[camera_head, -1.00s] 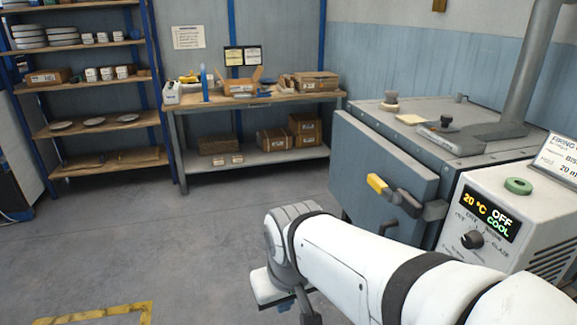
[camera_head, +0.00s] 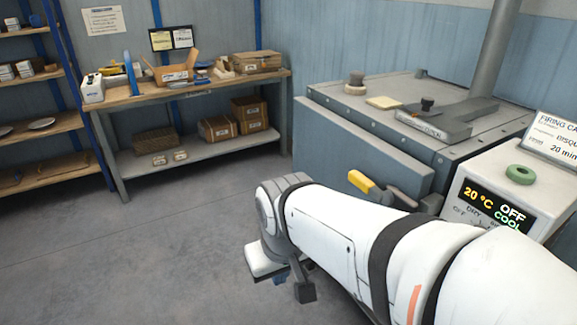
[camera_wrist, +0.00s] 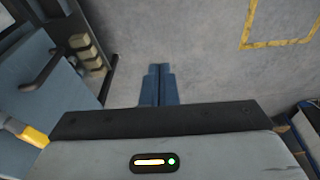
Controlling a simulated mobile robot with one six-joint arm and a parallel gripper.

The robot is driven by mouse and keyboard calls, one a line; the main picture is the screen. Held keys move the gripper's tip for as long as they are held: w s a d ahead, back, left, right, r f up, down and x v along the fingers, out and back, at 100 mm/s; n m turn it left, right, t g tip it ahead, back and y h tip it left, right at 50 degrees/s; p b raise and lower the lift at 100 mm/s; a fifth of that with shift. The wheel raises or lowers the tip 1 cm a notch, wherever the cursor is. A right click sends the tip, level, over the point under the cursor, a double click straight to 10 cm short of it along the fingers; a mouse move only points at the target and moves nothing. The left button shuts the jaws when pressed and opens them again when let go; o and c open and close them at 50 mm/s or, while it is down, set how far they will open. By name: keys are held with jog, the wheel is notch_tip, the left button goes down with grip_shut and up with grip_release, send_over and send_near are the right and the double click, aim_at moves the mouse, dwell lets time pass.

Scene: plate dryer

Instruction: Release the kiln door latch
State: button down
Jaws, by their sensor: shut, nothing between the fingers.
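The kiln door (camera_head: 350,148) is a grey-blue panel on the kiln's front, and it looks closed. Its latch has a yellow handle (camera_head: 361,181) on a dark bracket, partly hidden behind my arm in the head view. A yellow grip (camera_wrist: 34,136) also shows at the left edge of the wrist view, beside a blue panel. My gripper (camera_wrist: 158,72) is shut and empty, its blue fingers pointing over bare grey floor. It is apart from the latch, which lies to its left in the wrist view.
A control box (camera_head: 495,200) reading 20 °C, OFF, COOL stands right of the kiln. The kiln top (camera_head: 370,90) carries a flue and small items. A workbench (camera_head: 190,92) with boxes stands behind. Open floor (camera_head: 150,250) lies at the left.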

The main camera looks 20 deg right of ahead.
aim_at(373, 186)
jog(key=w+d+f+n+g+h+b, duration=0.15)
jog(key=d+f+n+g+h, duration=0.3)
jog(key=d, duration=0.45)
jog(key=w+d+f+n+g+h+b, duration=0.1)
jog(key=w+d+f+n+g+h, duration=0.15)
jog(key=d+h, duration=0.45)
jog(key=w+d+f+n+t+h+b, duration=0.1)
jog(key=w+d+f+n+t+h, duration=0.2)
jog(key=w+n, duration=0.3)
jog(key=w+d+f+n+t+h+b, duration=0.1)
jog(key=w+d+f+n+t+h, duration=0.1)
jog(key=w+n+h, duration=0.3)
jog(key=w+f+t+h, duration=0.1)
jog(key=w, duration=0.3)
jog(key=shift+d+f+n+b, duration=0.3)
jog(key=shift+d+f+n, duration=0.1)
jog(key=shift+d, duration=0.1)
jog(key=d+r+p, duration=0.2)
jog(key=d+r, duration=0.4)
jog(key=d, duration=0.3)
jog(key=shift+w+d+r+p, duration=0.25)
jog(key=shift+w+p, duration=0.05)
jog(key=shift+w, duration=0.15)
